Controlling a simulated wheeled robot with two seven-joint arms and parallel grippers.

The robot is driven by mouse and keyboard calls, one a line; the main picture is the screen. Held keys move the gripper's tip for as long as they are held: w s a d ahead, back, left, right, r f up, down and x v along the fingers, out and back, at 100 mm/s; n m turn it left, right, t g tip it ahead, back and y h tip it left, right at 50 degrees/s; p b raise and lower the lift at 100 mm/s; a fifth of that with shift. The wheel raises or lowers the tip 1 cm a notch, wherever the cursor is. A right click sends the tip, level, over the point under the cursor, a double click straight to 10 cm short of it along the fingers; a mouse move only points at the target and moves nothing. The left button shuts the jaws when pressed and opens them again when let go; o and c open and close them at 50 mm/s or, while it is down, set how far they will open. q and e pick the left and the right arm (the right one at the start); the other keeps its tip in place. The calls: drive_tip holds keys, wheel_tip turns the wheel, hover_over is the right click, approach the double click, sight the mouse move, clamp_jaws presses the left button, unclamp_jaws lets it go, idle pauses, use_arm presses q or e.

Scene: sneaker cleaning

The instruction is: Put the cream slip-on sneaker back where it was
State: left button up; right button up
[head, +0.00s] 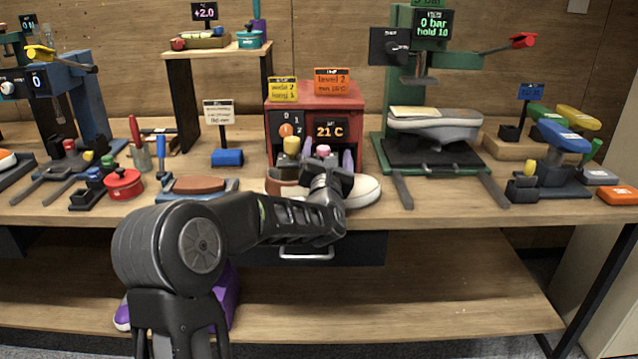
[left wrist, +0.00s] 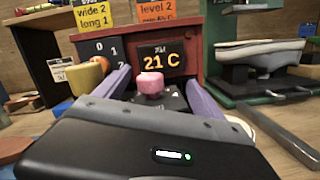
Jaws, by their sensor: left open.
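A cream shoe toe (head: 363,191), which looks like the slip-on sneaker, shows on the bench just right of my left gripper (head: 326,162). A brown part (head: 284,183) shows on the gripper's other side; I cannot tell whether it belongs to the same shoe. The middle is hidden behind my wrist. The left gripper is open, its purple-grey fingers pointing at the red box (head: 317,103), with nothing seen held. In the left wrist view the fingers (left wrist: 158,82) stand apart, with a pink knob (left wrist: 150,83) seen between them. A pale shoe edge (left wrist: 240,124) peeks out there.
A green press (head: 403,77) with a grey shoe form (head: 440,125) stands right of the red box. A brown-topped brush or pad (head: 199,185) and a red pot (head: 123,184) lie to the left.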

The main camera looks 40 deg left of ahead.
use_arm(q)
drive_tip(key=shift+w+a+r, duration=0.1)
drive_tip(key=shift+w+a, duration=0.3)
drive_tip(key=shift+w, duration=0.2)
clamp_jaws()
idle(0.8)
drive_tip(key=shift+r, duration=0.15)
